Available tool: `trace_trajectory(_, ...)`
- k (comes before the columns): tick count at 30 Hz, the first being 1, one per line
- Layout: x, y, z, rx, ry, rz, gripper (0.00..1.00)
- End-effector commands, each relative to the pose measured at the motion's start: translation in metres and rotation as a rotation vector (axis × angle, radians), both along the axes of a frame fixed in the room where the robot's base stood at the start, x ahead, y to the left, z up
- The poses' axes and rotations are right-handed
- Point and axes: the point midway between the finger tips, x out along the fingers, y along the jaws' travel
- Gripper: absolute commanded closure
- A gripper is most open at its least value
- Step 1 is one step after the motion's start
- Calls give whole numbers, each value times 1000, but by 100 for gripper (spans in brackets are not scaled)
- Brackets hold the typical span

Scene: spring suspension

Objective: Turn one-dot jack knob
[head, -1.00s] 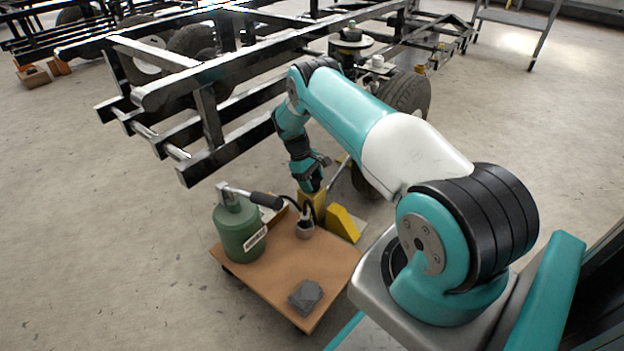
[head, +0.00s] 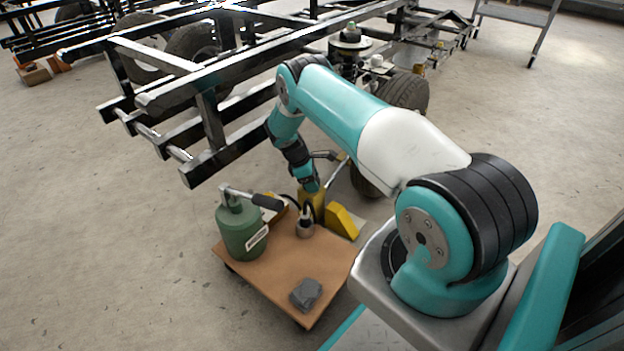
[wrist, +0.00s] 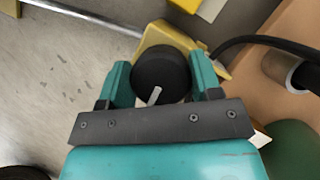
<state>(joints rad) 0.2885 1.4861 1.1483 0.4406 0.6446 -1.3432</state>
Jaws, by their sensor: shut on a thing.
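A round black knob (wrist: 160,72) with a single pale line mark sits on a yellow jack body (wrist: 180,34) in the wrist view. My gripper (wrist: 160,82) is shut on the knob, with one teal finger on each side of it. In the head view my gripper (head: 309,184) reaches down to the yellow jack (head: 317,203) behind the wooden dolly; the knob is hidden there by my gripper. I cannot make out any dot on the knob.
A wooden dolly (head: 270,272) carries a green hand pump (head: 240,230), a small cylinder (head: 304,228) with a black hose, and a grey block (head: 306,293). The black chassis frame (head: 205,128) and a tyre (head: 403,95) are close to my arm.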

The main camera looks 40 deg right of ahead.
Motion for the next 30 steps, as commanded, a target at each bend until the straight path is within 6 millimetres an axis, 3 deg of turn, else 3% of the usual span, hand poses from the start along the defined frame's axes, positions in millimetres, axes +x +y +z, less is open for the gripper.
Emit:
trace_trajectory(12,1,-2,1,-4,-4,3,65)
trace_trajectory(13,1,-2,1,-4,-4,3,35)
trace_trajectory(15,1,-2,1,-3,-3,3,19)
trace_trajectory(16,1,-1,0,-3,-3,4,16)
trace_trajectory(25,1,0,2,-1,-1,5,16)
trace_trajectory(30,7,5,24,-2,-4,6,16)
